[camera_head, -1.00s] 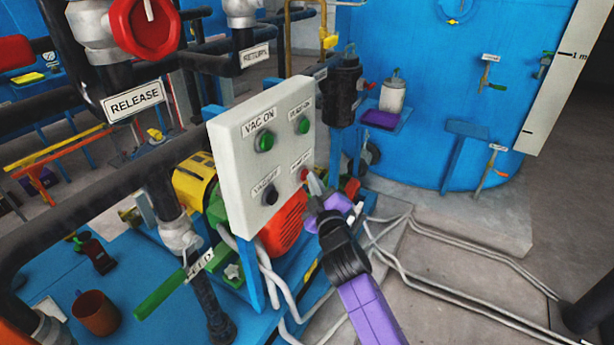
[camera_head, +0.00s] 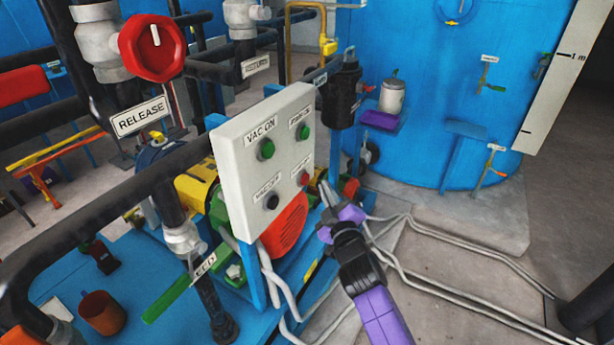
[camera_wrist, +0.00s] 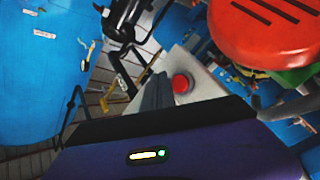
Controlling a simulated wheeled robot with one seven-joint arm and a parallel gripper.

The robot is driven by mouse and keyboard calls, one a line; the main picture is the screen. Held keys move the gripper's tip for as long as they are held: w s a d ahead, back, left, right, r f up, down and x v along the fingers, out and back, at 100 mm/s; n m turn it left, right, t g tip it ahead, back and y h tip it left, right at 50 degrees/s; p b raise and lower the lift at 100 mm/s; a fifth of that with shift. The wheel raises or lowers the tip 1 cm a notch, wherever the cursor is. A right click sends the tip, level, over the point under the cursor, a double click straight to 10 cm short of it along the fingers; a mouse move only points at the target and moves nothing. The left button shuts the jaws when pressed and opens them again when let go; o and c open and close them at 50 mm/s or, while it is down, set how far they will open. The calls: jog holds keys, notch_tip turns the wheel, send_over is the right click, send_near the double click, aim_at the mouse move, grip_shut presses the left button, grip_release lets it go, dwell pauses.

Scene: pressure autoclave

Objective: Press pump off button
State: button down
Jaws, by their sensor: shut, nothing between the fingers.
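The white control panel (camera_head: 239,140) stands on blue posts left of my gripper. It has a green VAC ON button (camera_head: 266,149), a second green button (camera_head: 303,132) at upper right, a black button (camera_head: 272,202) at lower left and a red button (camera_head: 304,178) at lower right. The label above the red button is too small to read. My gripper (camera_head: 325,188) is shut and empty, just right of the red button and apart from it. In the wrist view the red button (camera_wrist: 182,84) shows close beside the dark fingers (camera_wrist: 153,91).
A red ribbed motor (camera_head: 286,232) sits below the panel, also large in the wrist view (camera_wrist: 268,30). A black cylinder (camera_head: 341,97) stands behind the panel. Grey hoses (camera_head: 460,277) cross the floor. A blue tank (camera_head: 430,70) fills the back. Floor at right is mostly clear.

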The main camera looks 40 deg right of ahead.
jog(key=s+p, duration=0.1)
jog(key=s+d+p, duration=0.1)
jog(key=shift+s, duration=0.4)
dwell(0.6)
jog(key=s+a+m+y, duration=0.1)
jog(key=s+a+y, duration=0.1)
jog(key=s+a, duration=0.6)
jog(key=s+a+m+g+y+b, duration=0.1)
jog(key=s+a, duration=0.7)
jog(key=s, duration=0.9)
jog(key=s+a+m+g+y+b, duration=0.1)
jog(key=s+a+m+y, duration=0.1)
jog(key=s+a+y, duration=0.3)
jog(key=s+a, duration=0.3)
jog(key=s, duration=0.4)
jog(key=shift+s+a+r+m, duration=0.2)
jog(key=shift+s+a+m, duration=0.1)
jog(key=shift+s+a, duration=0.1)
